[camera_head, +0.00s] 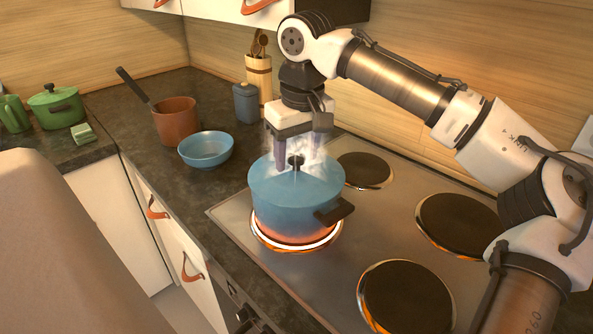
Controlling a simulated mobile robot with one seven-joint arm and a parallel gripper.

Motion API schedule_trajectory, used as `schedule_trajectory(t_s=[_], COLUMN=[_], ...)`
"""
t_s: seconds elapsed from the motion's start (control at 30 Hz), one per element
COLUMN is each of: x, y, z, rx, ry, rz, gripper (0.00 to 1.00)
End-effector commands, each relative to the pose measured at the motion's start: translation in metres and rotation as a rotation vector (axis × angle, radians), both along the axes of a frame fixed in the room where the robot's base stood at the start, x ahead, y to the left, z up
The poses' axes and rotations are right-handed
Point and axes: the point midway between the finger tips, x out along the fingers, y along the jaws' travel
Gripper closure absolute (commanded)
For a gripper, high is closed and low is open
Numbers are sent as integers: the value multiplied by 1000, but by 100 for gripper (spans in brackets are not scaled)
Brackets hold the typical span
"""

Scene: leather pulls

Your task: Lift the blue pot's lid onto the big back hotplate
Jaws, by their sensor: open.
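The blue pot (283,212) stands on a front hotplate whose rim glows orange. Its blue lid (270,181) is on it, with a dark knob (295,162) in the middle. White steam rises around the lid. My gripper (299,152) points down over the lid, its two fingers apart on either side of the knob. I cannot tell whether they touch it. The big back hotplate (457,226) is dark and bare, to the right of the pot near the wall.
A smaller back hotplate (364,170) and a front hotplate (407,298) are bare. A blue bowl (206,150), a brown saucepan (176,121), a blue-grey jar (246,103) and a utensil holder (259,76) stand left of the hob. A dark pot handle (336,212) sticks out right.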

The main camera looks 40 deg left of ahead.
Motion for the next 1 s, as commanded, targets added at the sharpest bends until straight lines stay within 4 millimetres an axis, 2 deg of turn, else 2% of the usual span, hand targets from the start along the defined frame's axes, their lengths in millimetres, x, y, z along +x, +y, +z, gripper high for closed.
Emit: schedule_trajectory(t_s=[0.1,0.33,0.7,1.0], x=[0,0,0,0], y=[1,1,1,1], z=[-9,-11,-11,-8], rx=[0,0,0,2], ry=[0,0,0,-1], rz=[1,0,0,0], gripper=[47,47,95,97])
